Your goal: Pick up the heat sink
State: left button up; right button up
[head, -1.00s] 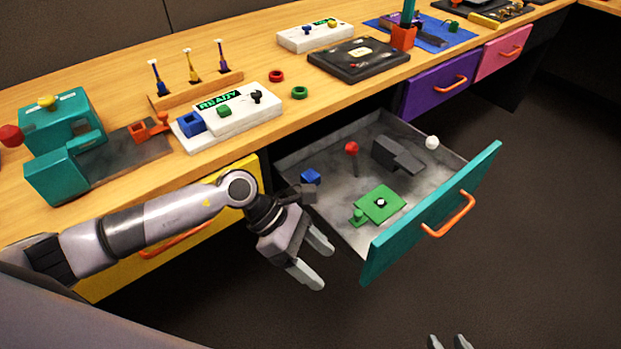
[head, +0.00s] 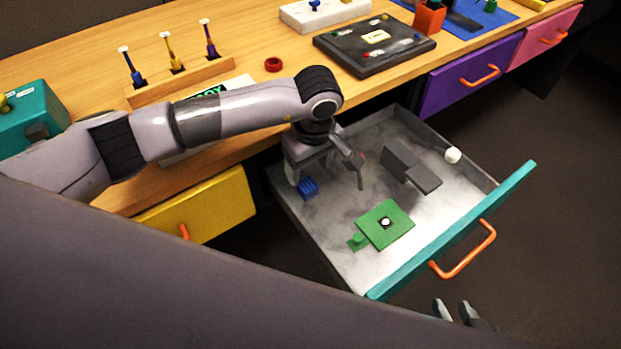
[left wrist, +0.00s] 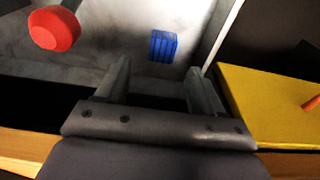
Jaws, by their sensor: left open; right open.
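The heat sink looks to be the small blue ribbed block (head: 308,188) in the left corner of the open drawer. It also shows in the left wrist view (left wrist: 163,46), ahead of and between the fingertips. My left gripper (head: 325,178) is open and empty above that end of the drawer, with its fingers apart on either side of the block in the picture. The block is apart from the fingers in the wrist view. My right gripper (head: 456,311) is open and empty, low in front of the drawer, only its fingertips showing.
The teal-fronted drawer (head: 460,230) also holds a green plate (head: 385,223), a dark grey block (head: 410,167) and a white ball (head: 453,155). A red-headed piece (left wrist: 54,29) stands close to one left finger. The yellow drawer (head: 205,208) is left of it.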

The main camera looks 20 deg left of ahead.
aim_at(308, 185)
pick_arm(q)
notch_tip(308, 185, down, 6)
jog(key=shift+a+f, duration=0.1)
jog(key=shift+f, duration=0.05)
jog(key=c, duration=1.1)
